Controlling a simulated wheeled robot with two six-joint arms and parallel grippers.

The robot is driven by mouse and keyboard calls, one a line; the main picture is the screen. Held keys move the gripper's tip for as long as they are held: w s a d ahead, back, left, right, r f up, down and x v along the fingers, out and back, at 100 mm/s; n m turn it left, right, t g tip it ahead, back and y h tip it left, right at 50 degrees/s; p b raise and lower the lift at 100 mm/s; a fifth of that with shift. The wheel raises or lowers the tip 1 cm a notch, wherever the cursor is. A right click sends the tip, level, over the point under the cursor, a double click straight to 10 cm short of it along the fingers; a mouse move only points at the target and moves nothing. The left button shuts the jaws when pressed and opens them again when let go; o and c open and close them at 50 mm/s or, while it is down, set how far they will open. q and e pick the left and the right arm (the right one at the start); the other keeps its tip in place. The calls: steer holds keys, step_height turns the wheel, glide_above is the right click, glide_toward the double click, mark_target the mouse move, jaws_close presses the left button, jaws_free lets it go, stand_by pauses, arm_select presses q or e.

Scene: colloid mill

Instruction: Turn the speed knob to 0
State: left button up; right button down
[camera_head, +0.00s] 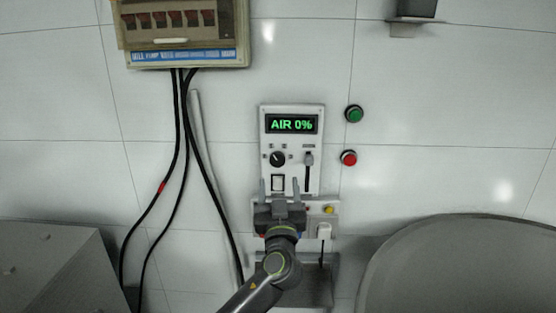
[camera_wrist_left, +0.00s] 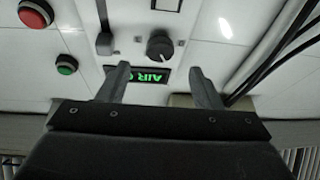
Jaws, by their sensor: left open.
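The speed knob is a round black dial (camera_head: 277,159) on the left of the white control panel (camera_head: 291,111), below a green display (camera_head: 291,125) that reads "AIR 0%". The knob also shows in the left wrist view (camera_wrist_left: 160,45), with the display (camera_wrist_left: 152,75) upside down. My left gripper (camera_head: 280,186) is open and empty in front of the lower panel, below the knob in the head view. In the left wrist view its two fingers (camera_wrist_left: 160,82) stand apart, with the knob beyond the gap between them. I see no contact with the knob. My right gripper is not in view.
A slider (camera_head: 309,159) sits right of the knob, and a rocker switch (camera_head: 278,182) below it. Green (camera_head: 354,114) and red (camera_head: 349,158) buttons are on the wall at right. Black cables (camera_head: 178,130) hang at left from a breaker box (camera_head: 185,25).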

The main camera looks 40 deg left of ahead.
mark_target(279, 162)
arm_select(q)
steer(key=p+x, duration=0.2)
steer(key=x, duration=0.4)
steer(key=shift+w+a, duration=0.2)
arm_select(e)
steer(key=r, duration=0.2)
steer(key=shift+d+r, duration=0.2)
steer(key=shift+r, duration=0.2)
